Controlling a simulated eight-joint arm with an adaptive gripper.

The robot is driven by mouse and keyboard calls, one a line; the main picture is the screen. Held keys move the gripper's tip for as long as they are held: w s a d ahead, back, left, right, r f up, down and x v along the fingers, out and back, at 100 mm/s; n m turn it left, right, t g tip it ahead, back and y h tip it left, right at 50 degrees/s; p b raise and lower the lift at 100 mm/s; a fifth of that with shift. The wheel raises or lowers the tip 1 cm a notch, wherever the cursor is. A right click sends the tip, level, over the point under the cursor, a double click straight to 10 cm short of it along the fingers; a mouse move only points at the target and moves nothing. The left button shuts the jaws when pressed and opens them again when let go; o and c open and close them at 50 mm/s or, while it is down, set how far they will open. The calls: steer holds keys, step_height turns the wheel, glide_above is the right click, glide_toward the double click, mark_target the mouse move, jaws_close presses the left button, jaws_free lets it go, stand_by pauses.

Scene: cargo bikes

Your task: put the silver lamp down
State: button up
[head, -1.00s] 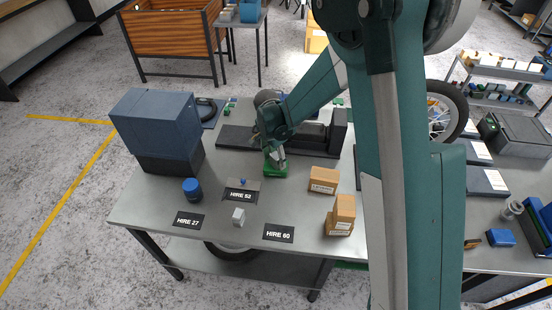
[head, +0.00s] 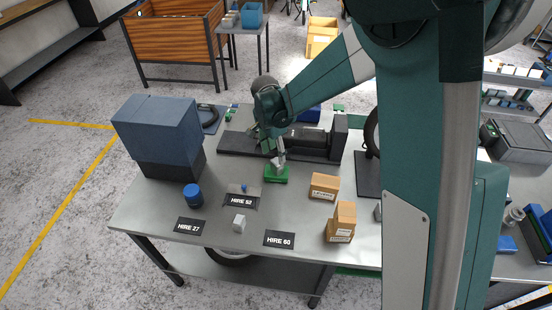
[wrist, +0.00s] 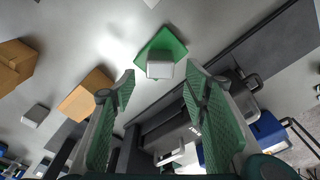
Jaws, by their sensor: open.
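The silver lamp (head: 279,162) is a small pale block on the green tray (head: 277,178) near the middle of the workbench. In the wrist view the lamp (wrist: 160,66) sits at the near edge of the green tray (wrist: 163,42). My gripper (head: 271,149) is just behind and above the lamp in the head view. In the wrist view my gripper (wrist: 161,80) is open, with its green-padded fingers apart. The lamp shows beyond and between the fingertips, with clear gaps at both sides. Its underside is hidden.
Cardboard boxes (head: 325,184) stand right of the tray. Another small silver block (head: 239,223) lies between the HIRE 52 (head: 241,200) and HIRE 60 (head: 279,239) labels. A blue jar (head: 192,195) and a large blue box (head: 160,127) are left. A dark long fixture (head: 238,143) lies behind.

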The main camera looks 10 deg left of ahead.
mark_target(274, 163)
steer(key=shift+s+a+r, duration=0.1)
steer(key=shift+r, duration=1.05)
steer(key=shift+s+a+r, duration=0.1)
steer(key=shift+r, duration=1)
steer(key=s+d+r+n+t+y, duration=0.1)
steer(key=s+d+r+n, duration=0.1)
steer(key=s+d+r, duration=0.6)
steer(key=s+d+r+n+t, duration=0.2)
steer(key=s+d+r+n, duration=0.15)
steer(key=d+r, duration=0.75)
steer(key=s+d+f+n+t, duration=0.1)
steer(key=s+d+n+t, duration=0.2)
steer(key=s+d, duration=1.2)
steer(key=shift+s, duration=1.6)
